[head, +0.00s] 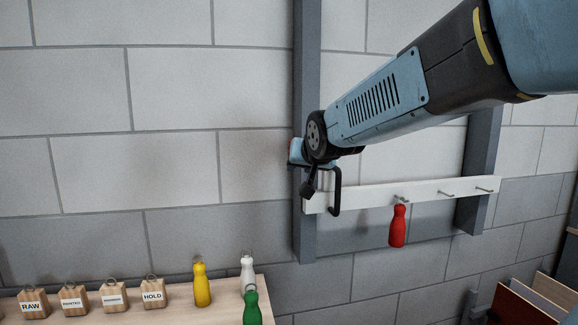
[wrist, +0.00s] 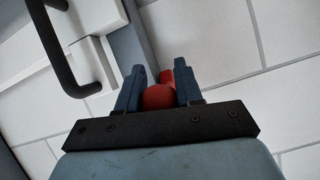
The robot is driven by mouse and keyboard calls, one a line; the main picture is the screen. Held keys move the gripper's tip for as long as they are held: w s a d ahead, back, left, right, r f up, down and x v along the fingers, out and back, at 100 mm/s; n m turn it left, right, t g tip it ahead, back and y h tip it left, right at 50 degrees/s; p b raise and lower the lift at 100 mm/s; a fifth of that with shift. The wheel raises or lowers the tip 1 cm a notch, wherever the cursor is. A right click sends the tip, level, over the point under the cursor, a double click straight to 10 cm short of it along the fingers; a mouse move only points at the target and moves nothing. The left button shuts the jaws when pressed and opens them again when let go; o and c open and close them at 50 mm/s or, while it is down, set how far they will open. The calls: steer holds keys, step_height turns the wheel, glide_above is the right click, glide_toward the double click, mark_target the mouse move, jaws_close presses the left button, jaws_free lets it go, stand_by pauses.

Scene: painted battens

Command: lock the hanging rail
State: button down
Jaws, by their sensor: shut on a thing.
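The white hanging rail (head: 430,194) runs across two grey uprights, with several metal hooks along it. A black bar handle (head: 336,196) stands out near its left end, and it also shows in the wrist view (wrist: 72,70). My gripper (head: 296,152) is at the left upright, just above the rail's left end, mostly hidden by my wrist. In the wrist view my gripper (wrist: 160,82) is shut on a red knob (wrist: 159,97) with a short red stem behind it. The knob sits between the blue fingers, close to the upright. How it joins the upright is hidden.
Boards (head: 535,300) stand at lower right. The wall left of the upright is clear.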

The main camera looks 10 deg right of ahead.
steer(key=shift+d, duration=0.1)
steer(key=c, duration=0.8)
jaws_free()
steer(key=shift+w, duration=0.1)
steer(key=shift+v, duration=5.95)
steer(key=shift+c, duration=0.2)
